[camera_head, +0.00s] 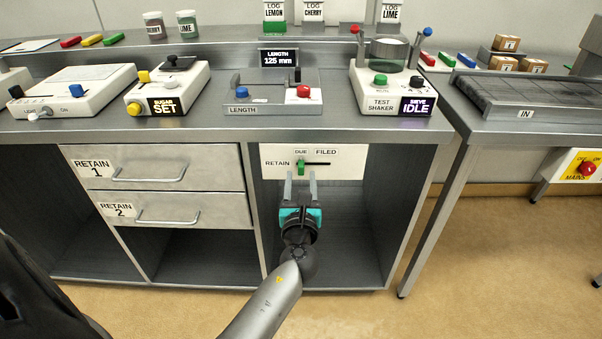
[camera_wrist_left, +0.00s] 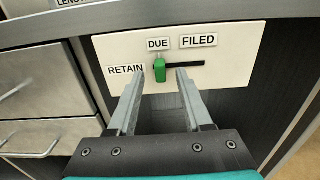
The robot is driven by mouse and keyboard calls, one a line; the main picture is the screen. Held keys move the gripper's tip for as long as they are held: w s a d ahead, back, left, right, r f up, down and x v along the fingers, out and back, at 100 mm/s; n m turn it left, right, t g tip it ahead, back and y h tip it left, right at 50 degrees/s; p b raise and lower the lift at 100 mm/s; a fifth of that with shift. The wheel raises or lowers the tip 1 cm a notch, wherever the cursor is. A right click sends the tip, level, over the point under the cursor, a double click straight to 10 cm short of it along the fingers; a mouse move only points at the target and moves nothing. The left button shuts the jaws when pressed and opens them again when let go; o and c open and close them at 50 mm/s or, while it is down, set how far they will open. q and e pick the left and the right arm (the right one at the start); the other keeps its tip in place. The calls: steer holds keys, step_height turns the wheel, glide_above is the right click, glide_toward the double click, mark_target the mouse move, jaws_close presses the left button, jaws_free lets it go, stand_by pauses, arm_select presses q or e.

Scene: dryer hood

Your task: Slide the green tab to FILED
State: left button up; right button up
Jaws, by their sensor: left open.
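The green tab (camera_head: 301,167) stands in a dark horizontal slot on a white panel (camera_head: 345,161) under the counter. It is at the slot's left end, under the DUE label (camera_wrist_left: 158,44). The FILED label (camera_wrist_left: 198,41) is to its right, above the slot's right part. The green tab also shows in the left wrist view (camera_wrist_left: 159,69). My left gripper (camera_head: 301,178) is open, just in front of the panel. Its fingers lie one on each side of the tab, with visible gaps in the left wrist view (camera_wrist_left: 158,82). My right gripper is not identifiable.
Two drawers, RETAIN 1 (camera_head: 190,165) and RETAIN 2 (camera_head: 200,209), are left of the panel. The counter edge (camera_head: 220,135) overhangs above. A length gauge (camera_head: 270,95) and a test shaker (camera_head: 388,85) stand on top. The bay below the panel is open.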

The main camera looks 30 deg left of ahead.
mark_target(302, 169)
arm_select(q)
steer(key=shift+b+x, duration=0.3)
steer(key=shift+x, duration=1.45)
jaws_close()
steer(key=shift+d, duration=0.1)
